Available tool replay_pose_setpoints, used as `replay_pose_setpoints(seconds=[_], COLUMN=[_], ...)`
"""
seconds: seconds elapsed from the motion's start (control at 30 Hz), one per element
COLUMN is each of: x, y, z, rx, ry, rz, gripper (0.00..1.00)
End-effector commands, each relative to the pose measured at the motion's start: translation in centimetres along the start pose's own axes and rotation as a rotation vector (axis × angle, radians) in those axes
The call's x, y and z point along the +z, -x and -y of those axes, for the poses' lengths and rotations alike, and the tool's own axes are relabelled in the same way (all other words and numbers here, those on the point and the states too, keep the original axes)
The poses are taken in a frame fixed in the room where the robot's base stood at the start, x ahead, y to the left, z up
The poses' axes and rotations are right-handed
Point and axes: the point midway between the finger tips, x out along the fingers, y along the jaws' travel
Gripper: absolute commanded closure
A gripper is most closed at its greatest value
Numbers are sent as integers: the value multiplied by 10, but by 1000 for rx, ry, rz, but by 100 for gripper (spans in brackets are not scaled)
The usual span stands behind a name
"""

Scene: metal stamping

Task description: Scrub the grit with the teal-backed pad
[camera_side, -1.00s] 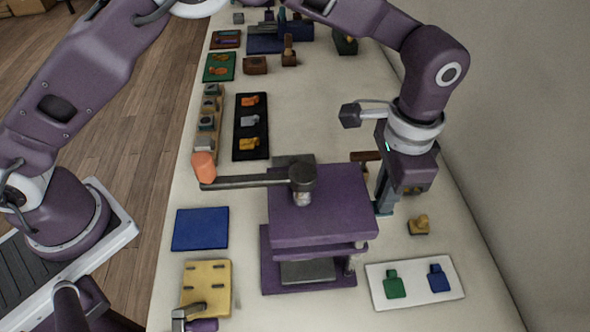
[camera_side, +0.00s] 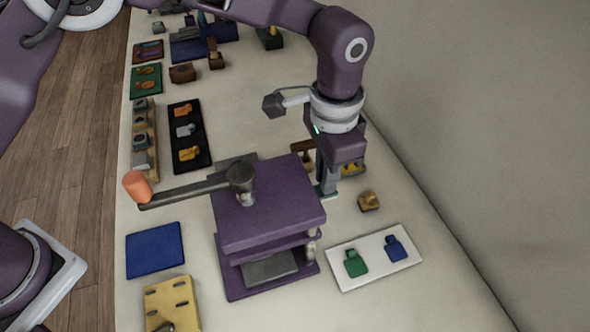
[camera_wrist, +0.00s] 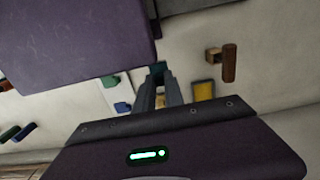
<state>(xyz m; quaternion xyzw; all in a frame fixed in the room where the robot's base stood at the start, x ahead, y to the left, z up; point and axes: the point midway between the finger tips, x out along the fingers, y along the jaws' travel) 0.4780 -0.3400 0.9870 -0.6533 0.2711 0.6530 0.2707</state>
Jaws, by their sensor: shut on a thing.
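My gripper (camera_side: 326,190) points down just right of the purple press and is shut on the teal-backed pad (camera_side: 328,194), low near the table. In the side view only a thin teal-grey edge of the pad shows at the fingertips. In the wrist view a dark teal patch of the pad (camera_wrist: 156,69) shows at the ends of the fingers (camera_wrist: 158,85). The pad's underside is hidden, and I cannot tell whether it touches the surface. I cannot make out any grit in either view.
The purple press (camera_side: 265,200) stands close left of my gripper, its orange-knobbed lever (camera_side: 190,192) reaching left. A small tan stamp (camera_side: 369,201) and a white plate (camera_side: 340,275) with green and blue pieces lie to the right and in front. A wall runs along the right.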

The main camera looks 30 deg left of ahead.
Motion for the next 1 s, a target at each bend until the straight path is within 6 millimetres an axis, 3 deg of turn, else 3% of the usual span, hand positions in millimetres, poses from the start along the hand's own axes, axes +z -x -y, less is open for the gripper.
replay_pose_setpoints(seconds=[0.17,0.3,0.4,0.5,0.87,1.0], x=[35,82,114,134,142,142], y=[6,11,13,14,14,2], z=[49,90,109,119,122,121], rx=[1,0,0,-1,0,1], ry=[13,13,9,5,1,1], rz=[3,1,0,-1,0,3], gripper=[100,100,100,100,100,100])
